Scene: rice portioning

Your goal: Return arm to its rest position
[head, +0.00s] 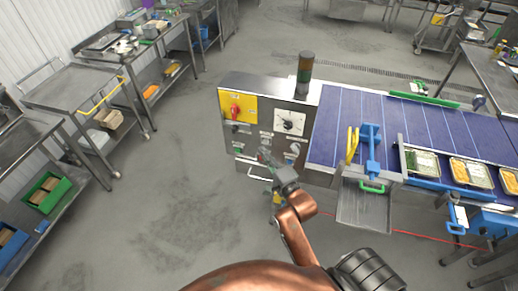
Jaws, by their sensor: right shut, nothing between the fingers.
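My right arm (297,225) rises from the bottom middle of the head view, copper coloured with a grey wrist. My right gripper (266,158) points up and left in front of the control cabinet. Its fingers look small and closed, with nothing visible in them. I cannot tell whether it touches the cabinet's front. My left gripper is out of view.
The control cabinet (268,95) has a yellow panel, a red switch and a signal column (305,72). A blue conveyor (350,105) runs right, with filled food trays (422,163) along its near side. Steel tables (75,88) stand left. Grey floor (185,150) between is clear.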

